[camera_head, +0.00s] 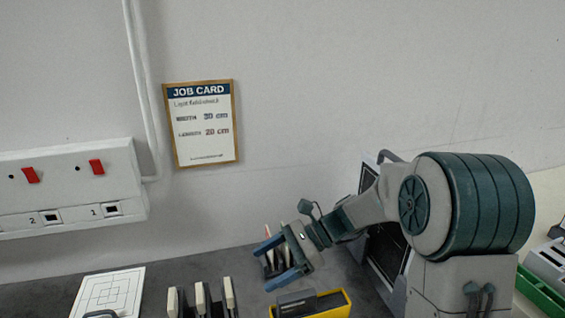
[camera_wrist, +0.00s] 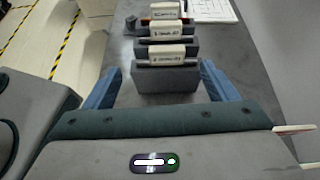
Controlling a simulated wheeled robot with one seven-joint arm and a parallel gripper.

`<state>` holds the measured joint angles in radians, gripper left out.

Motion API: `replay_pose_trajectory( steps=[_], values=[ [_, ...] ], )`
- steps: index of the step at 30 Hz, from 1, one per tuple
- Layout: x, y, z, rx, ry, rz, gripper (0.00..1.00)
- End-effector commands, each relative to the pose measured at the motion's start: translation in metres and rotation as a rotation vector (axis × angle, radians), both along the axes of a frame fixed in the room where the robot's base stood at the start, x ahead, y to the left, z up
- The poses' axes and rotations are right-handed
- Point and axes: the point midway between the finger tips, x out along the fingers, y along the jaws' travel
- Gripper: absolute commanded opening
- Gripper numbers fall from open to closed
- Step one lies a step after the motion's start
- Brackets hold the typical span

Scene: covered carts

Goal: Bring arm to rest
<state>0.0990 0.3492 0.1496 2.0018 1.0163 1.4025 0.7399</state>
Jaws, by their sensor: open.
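My arm (camera_head: 440,205) reaches in from the right in the head view and is bent, with its end low over the grey bench. My gripper (camera_head: 268,262) has blue fingers that stand apart, and nothing shows held between them. In the wrist view my gripper (camera_wrist: 155,90) is open, its fingers to either side of the nearest grey block with a white label (camera_wrist: 165,78). I cannot tell whether the fingers touch that block.
More labelled blocks (camera_wrist: 165,32) stand in a row beyond. A yellow-edged tray (camera_head: 335,306) sits below my gripper. A dark-screened unit (camera_head: 385,245) stands behind my arm. A white grid sheet (camera_head: 108,292) lies left. A job card (camera_head: 202,125) and switch panel (camera_head: 70,185) are on the wall.

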Motion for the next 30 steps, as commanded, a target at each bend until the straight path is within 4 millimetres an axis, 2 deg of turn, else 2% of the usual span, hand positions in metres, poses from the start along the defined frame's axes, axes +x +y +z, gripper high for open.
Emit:
replay_pose_trajectory(
  steps=[5, 12, 18, 24, 30],
  values=[
    [-0.037, -0.024, 0.002, -0.158, -0.222, 0.125, 0.79],
    [-0.088, -0.079, 0.000, -0.414, -0.583, 0.379, 0.79],
    [-0.121, -0.128, 0.003, -0.616, -0.857, 0.626, 0.79],
    [-0.143, -0.168, 0.006, -0.777, -1.060, 0.860, 0.79],
    [-0.152, -0.184, 0.009, -0.854, -1.149, 0.985, 0.79]
  ],
)
